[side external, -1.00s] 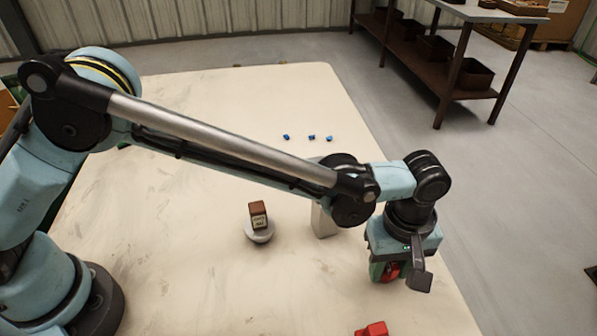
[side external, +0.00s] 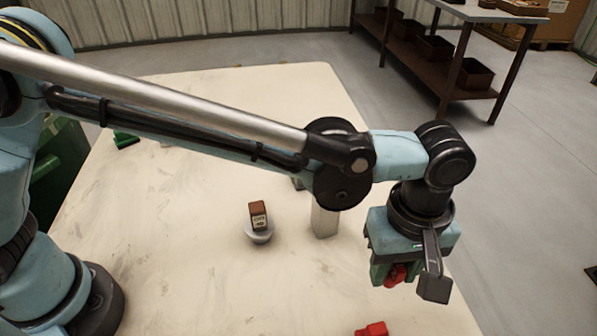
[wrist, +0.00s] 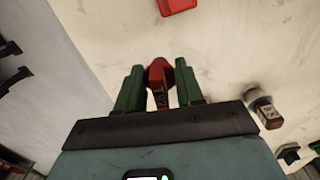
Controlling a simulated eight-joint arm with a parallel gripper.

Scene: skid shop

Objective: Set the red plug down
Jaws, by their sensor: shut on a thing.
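My gripper (side external: 392,277) is at the right side of the table in the side view, its green fingers shut on the red plug (side external: 397,275). In the wrist view the red plug (wrist: 159,84) sits between the two green fingers (wrist: 160,88). The plug is held above the table (side external: 190,200); how high is hard to tell. Much of it is hidden by the fingers and wrist in the side view.
Another red piece (side external: 372,329) lies at the table's front edge of the view. A brown block (side external: 257,213) stands on a small round pale base (side external: 260,236). A pale upright post (side external: 324,222) stands beside it. Bare table lies between the base and the red piece.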

